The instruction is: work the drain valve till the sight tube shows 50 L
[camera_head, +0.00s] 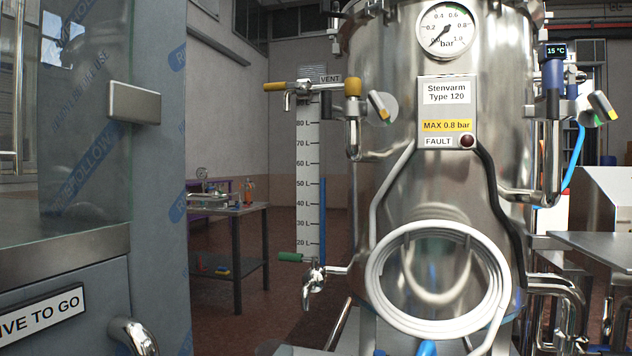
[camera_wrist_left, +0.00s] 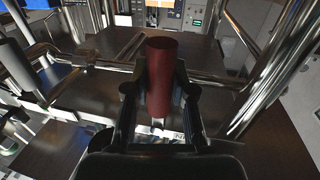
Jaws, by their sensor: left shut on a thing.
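The steel tank's sight tube (camera_head: 322,215) stands beside a white litre scale (camera_head: 307,190). Its blue column tops out near the 50 L mark, seemingly slightly above; some numerals are hard to read. Below it, a tap (camera_head: 313,282), which looks like the drain valve, has a green handle (camera_head: 290,257) lying level and pointing left. I see no clear stream from its spout. My left gripper (camera_wrist_left: 158,88) shows only in the left wrist view, shut on a dark red cylinder (camera_wrist_left: 161,70). What that cylinder belongs to is unclear. My right gripper is in neither view.
A yellow-handled vent valve (camera_head: 276,87) is above the scale. A coiled white hose (camera_head: 437,280) hangs on the tank (camera_head: 390,180). A film-covered grey cabinet (camera_head: 155,200) stands close at left. A table (camera_head: 240,212) stands behind, with open floor between.

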